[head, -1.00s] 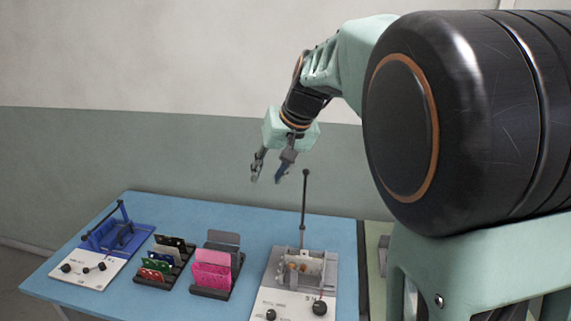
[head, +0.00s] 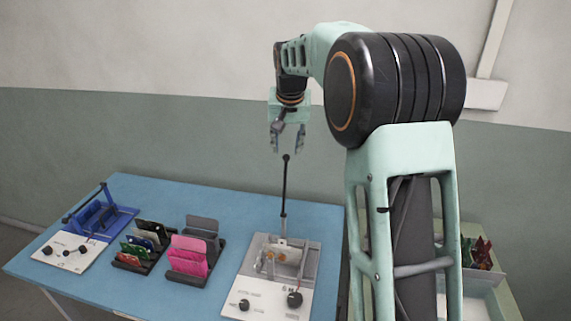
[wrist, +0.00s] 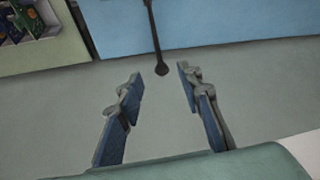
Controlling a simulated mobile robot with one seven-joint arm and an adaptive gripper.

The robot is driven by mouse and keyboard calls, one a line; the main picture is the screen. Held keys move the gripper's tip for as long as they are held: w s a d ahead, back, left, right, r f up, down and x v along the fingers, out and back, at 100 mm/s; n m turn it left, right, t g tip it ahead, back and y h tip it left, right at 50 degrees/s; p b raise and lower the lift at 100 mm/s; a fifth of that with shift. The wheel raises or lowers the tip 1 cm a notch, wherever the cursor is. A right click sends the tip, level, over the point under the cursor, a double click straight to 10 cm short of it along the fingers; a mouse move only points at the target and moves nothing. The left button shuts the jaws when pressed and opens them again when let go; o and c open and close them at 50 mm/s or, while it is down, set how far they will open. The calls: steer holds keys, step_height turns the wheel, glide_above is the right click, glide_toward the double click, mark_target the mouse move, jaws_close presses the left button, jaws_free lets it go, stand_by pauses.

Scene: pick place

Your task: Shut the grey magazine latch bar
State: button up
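The grey magazine (head: 262,245) stands on a white base plate on the blue table. Its latch bar (head: 284,195) is a thin dark rod standing upright, with a small knob at its top end. My gripper (head: 287,149) is open and empty just above the knob in the head view. In the wrist view the latch bar (wrist: 156,35) comes in from the top edge. Its knob lies just beyond the gap between my open fingertips (wrist: 160,77); I see no contact.
A blue magazine (head: 100,213) with its own dark bar stands at the table's left. Two dark racks with green and red cards (head: 146,243) and pink and grey plates (head: 188,255) stand between. A pale bin (head: 490,293) with green and red pieces is at right.

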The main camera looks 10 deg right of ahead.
mark_target(286, 160)
steer(key=x, duration=0.9)
steer(key=shift+f+p, duration=0.2)
steer(key=shift+p, duration=0.1)
steer(key=shift+c, duration=0.2)
jaws_close()
